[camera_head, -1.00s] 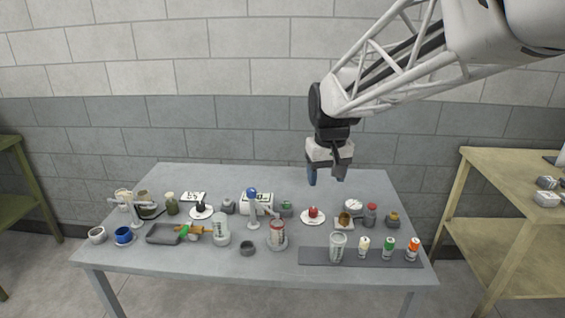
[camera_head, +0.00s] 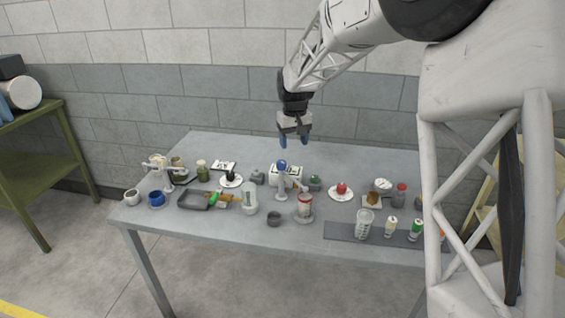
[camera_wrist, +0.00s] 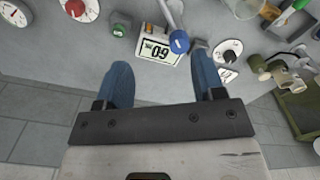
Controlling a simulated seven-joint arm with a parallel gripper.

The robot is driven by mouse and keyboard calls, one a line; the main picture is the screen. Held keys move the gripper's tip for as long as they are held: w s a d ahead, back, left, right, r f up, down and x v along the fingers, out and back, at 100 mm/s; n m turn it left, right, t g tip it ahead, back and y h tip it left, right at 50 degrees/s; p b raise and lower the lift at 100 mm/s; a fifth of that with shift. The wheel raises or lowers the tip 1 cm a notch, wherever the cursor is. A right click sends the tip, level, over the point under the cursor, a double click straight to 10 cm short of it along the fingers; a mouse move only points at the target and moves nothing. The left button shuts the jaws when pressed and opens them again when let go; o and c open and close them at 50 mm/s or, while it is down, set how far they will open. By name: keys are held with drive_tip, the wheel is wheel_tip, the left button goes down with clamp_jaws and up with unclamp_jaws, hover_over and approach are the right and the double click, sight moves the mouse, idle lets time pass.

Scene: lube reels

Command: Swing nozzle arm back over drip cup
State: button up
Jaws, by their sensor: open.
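A white post with a blue cap (camera_head: 281,163) stands near the middle of the table. A short light-brown nozzle arm (camera_head: 296,185) reaches from it to the right, toward a red-labelled can (camera_head: 305,208). A small dark cup (camera_head: 274,218), likely the drip cup, stands in front of the post, apart from the nozzle arm. My gripper (camera_head: 294,141) is open and empty, above and behind the post. In the wrist view the blue cap (camera_wrist: 179,42) lies beyond and between my blue fingertips (camera_wrist: 165,78). The nozzle and drip cup are not clear there.
A boxy display (camera_wrist: 158,48) stands close behind the post. A clear jar (camera_head: 250,200) and grey tray (camera_head: 194,201) are to the left; a red knob dial (camera_head: 342,190) is to the right.

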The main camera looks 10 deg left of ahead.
hover_over(281, 162)
wheel_tip(281, 162, down, 3)
drive_tip(key=shift+w+f+n, duration=0.1)
drive_tip(key=shift+n, duration=0.2)
drive_tip(key=shift+f, duration=3.9)
clamp_jaws()
